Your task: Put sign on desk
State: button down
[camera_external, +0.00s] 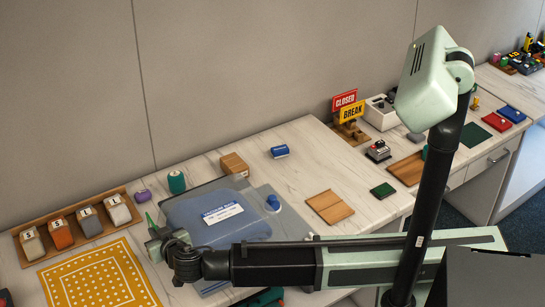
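A red CLOSED sign (344,99) stands upright towards the back of the desk (300,150). A yellow BREAK sign (352,112) stands just in front of it and overlaps its lower part. Both appear to be in a wooden holder (349,132). My gripper (157,241) is low at the left, beside the left edge of a blue folder, far from both signs. It is small and partly hidden by the wrist, so its opening does not show. A thin green piece sticks up by it; I cannot tell what it is.
A wooden rack (75,228) of labelled blocks, a yellow patterned mat (98,280) and the blue folder (190,212) are around my gripper. A wooden square (330,207), a blue block (280,151) and a white box (380,114) lie farther right. Bare desk shows between them.

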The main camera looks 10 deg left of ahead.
notch_tip(320, 180, down, 4)
jog(key=b, duration=0.3)
jog(key=shift+r, duration=0.3)
jog(key=shift+f, duration=0.25)
jog(key=c, duration=1.6)
grip_release()
jog(key=shift+r, duration=0.1)
jog(key=shift+r, duration=0.15)
